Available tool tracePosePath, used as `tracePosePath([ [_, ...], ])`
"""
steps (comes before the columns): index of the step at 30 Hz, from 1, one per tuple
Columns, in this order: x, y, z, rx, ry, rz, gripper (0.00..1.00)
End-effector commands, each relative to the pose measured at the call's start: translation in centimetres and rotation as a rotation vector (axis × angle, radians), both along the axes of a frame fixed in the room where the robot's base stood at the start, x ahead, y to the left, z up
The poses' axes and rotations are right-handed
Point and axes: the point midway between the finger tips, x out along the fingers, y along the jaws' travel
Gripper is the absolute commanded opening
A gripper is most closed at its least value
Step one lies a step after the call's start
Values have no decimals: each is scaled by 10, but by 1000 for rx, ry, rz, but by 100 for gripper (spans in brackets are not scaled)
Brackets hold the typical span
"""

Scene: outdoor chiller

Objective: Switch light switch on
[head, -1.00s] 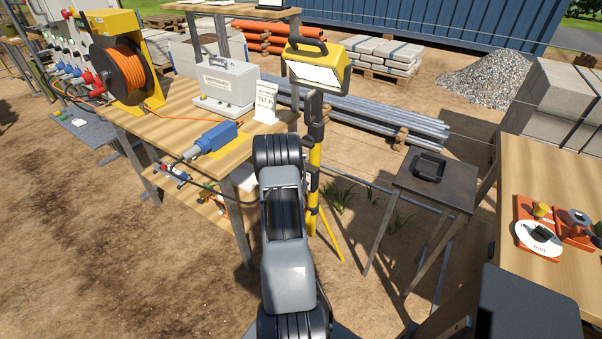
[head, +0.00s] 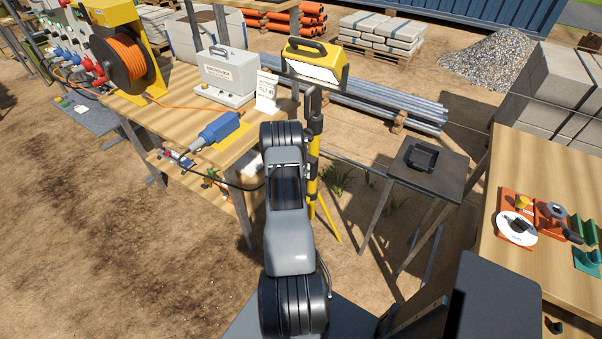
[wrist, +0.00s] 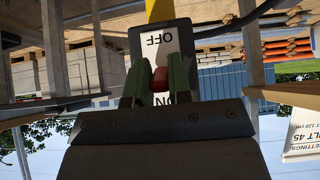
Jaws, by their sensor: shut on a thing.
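The light switch (wrist: 146,48) is a dark box with a white label in the wrist view, where it appears upside down. "OFF" is readable on the label, and "ON" is partly covered. Its red toggle (wrist: 160,80) sits between the two green fingers of my gripper (wrist: 158,72). My gripper is shut on this toggle. The toggle's exact position is hard to tell between the fingers. In the head view, a yellow work light (head: 317,65) stands on a yellow tripod. My arm hides the switch and gripper there.
A wooden workbench (head: 150,112) with a cable reel (head: 124,60), a blue plug (head: 218,128) and a grey case (head: 229,72) stands left of my arm. A small dark table (head: 437,187) and another wooden bench (head: 505,270) stand to the right. Bare ground lies front left.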

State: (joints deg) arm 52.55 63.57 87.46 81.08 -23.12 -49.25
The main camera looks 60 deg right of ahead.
Motion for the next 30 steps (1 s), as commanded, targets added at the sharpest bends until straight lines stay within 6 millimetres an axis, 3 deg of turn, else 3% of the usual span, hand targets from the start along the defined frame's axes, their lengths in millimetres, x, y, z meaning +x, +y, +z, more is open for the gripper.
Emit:
tracePosePath([
  [3,0,0,0,1,0,0,0],
  [4,0,0,0,1,0,0,22],
  [11,0,0,0,0,0,0,44],
  [21,1,3,5,-1,-1,1,45],
  [30,1,37,47,-2,-2,3,45],
])
